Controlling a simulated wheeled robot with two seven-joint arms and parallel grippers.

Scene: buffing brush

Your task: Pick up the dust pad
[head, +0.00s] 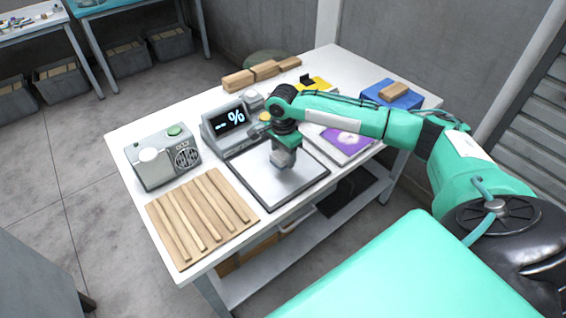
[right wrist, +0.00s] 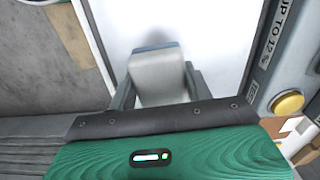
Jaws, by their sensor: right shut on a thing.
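My right gripper (head: 283,160) points down over the pale plate (head: 250,178) in the middle of the table. It is shut on a light grey block with a darker blue-grey edge, which I take to be the dust pad (right wrist: 157,78). In the right wrist view the two dark fingers stand at either side of the pad, above the white plate (right wrist: 215,35). In the head view the gripper hides much of the pad. I cannot tell whether the pad touches the plate. My left gripper is not in view.
A display unit (head: 228,124) stands behind the plate. A grey device (head: 150,158) and a board with several wooden strips (head: 203,218) are at the left. Wooden blocks (head: 262,72) lie at the back. A purple-and-white booklet (head: 345,140) and a blue box (head: 400,97) are at the right.

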